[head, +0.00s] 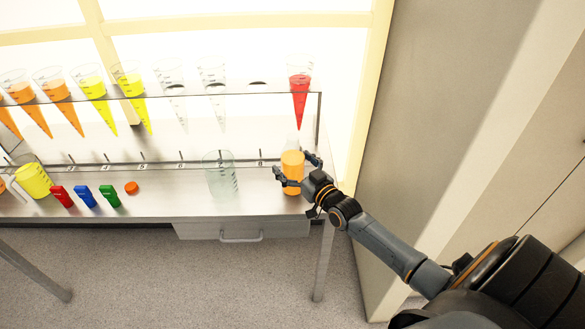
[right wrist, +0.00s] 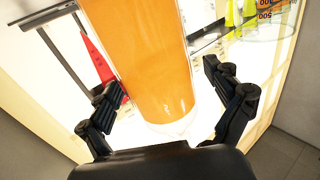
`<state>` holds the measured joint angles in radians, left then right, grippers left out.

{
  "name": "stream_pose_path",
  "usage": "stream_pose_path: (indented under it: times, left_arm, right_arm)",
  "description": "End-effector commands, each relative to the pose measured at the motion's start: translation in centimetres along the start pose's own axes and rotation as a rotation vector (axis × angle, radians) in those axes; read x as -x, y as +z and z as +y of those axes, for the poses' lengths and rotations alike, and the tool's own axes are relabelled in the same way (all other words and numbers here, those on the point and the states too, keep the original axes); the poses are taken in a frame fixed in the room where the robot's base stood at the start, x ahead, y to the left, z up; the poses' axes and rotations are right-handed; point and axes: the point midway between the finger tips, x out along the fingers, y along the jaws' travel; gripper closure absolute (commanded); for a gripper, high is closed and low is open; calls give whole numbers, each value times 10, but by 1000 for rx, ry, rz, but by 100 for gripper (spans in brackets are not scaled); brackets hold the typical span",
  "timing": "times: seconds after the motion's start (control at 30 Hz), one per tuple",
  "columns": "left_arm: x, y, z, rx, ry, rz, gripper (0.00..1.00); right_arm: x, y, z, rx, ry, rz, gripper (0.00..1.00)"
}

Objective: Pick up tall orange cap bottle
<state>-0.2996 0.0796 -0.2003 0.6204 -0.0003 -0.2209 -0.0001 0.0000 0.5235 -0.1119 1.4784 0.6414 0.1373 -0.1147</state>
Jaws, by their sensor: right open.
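A tall clear bottle with orange contents (head: 292,165) stands at the right end of the metal bench. I cannot make out a cap on it. My right gripper (head: 296,170) is open, with one finger on each side of the bottle. In the right wrist view the orange bottle (right wrist: 148,60) lies between the spread fingers of the gripper (right wrist: 160,88). My left gripper is not in view.
A clear beaker (head: 220,175) stands left of the bottle. A red cone (head: 299,88) hangs in the rack above it. An orange disc (head: 131,187), a green block (head: 109,196), a blue block (head: 85,197) and a red block (head: 61,197) lie farther left. A wall panel (head: 450,110) rises at right.

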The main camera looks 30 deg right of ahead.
Motion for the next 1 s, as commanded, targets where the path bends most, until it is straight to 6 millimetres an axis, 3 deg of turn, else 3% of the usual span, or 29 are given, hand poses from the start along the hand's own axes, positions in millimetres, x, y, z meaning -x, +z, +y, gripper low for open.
stream_pose_path:
  times: [0.2, 0.23, 0.6, 0.63, 1.0]
  left_arm:
    - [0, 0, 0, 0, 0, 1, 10]
    - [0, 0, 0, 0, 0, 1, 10]
    - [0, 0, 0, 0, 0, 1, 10]
    - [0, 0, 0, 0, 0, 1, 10]
    - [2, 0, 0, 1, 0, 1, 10]
  right_arm:
    - [-1, 0, 0, 0, 0, -1, 9]
    - [-1, 0, 0, 0, 0, -1, 13]
    - [-1, 0, 0, 0, 0, -1, 88]
    - [-1, -3, 0, 1, 0, 5, 92]
    - [-1, -10, 0, 0, 0, 6, 92]
